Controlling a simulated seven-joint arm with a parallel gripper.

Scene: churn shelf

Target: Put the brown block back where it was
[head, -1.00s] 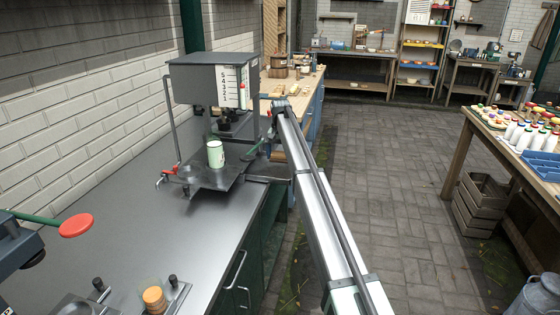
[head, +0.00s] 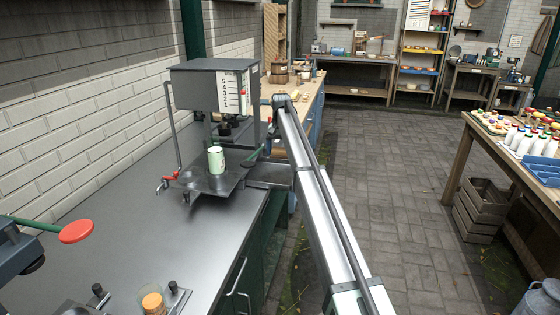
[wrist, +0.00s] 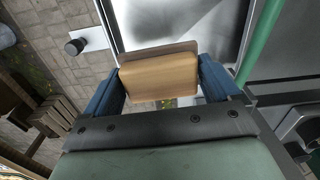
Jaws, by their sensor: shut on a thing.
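In the wrist view the brown block (wrist: 160,76), a tan wooden piece with a darker edge along its far side, sits between the two blue fingers of my gripper (wrist: 160,84). The gripper is shut on it, with a finger against each end. Below the block a metal surface and the brick floor show. In the head view my arm reaches to the right side of the grey machine on the dark counter. The gripper and block are mostly hidden there behind the arm and machine.
The grey machine (head: 215,88) with a numbered scale holds a pale green cup (head: 216,160) on its plate. A green handle (wrist: 262,40) passes close to the right finger in the wrist view. A wooden crate (head: 481,208) stands under the right table.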

